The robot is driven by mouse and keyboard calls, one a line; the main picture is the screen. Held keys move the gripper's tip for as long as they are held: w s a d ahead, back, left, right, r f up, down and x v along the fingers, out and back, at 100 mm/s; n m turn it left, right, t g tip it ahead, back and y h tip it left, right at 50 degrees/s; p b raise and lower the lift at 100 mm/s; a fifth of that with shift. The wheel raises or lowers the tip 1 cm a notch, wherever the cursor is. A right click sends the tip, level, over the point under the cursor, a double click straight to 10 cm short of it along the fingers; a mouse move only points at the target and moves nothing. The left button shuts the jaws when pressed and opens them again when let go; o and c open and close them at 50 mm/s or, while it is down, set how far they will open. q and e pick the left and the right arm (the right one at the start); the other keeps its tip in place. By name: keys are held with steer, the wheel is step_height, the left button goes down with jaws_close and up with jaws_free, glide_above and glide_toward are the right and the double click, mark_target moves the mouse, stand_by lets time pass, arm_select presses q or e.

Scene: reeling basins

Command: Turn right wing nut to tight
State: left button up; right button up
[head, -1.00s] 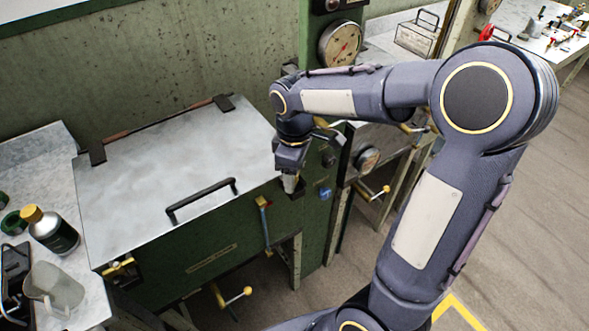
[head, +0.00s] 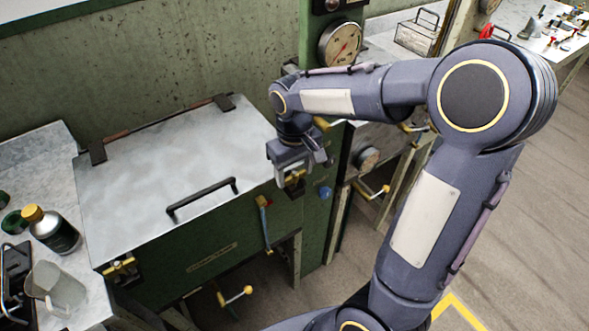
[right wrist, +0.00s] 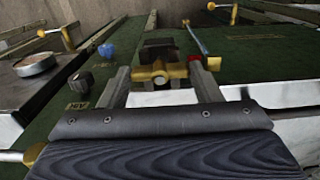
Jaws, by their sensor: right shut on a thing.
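The right wing nut (right wrist: 160,73) is brass with a red spot on one end, on the green front of the basin, below the front right corner of its lid (head: 150,190). My right gripper (right wrist: 161,76) is shut on it, with a finger at either side of the wings in the right wrist view. In the head view my right gripper (head: 292,184) points down at that corner and partly hides the nut. My left gripper is not in view.
A second brass wing nut (head: 120,268) is at the basin's front left. A lever with a blue and brass end (head: 264,222) hangs on the front, left of my right gripper. A bottle (head: 52,230) and clear jug (head: 52,287) stand on the left counter.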

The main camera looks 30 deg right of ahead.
mark_target(295, 174)
stand_by(0.4)
steer(key=o, duration=1)
step_height(295, 174, up, 8)
steer(key=shift+f, duration=0.1)
steer(key=s+a+f+m+t+y, duration=0.1)
steer(key=s+a+t+y, duration=0.1)
steer(key=s, duration=0.6)
steer(key=s+a+f+m+t+y, duration=0.1)
steer(key=s+a+f+t, duration=0.1)
steer(key=s, duration=0.7)
steer(key=shift+s+t+y, duration=0.15)
steer(key=shift+t+y, duration=0.25)
steer(key=shift+t, duration=0.4)
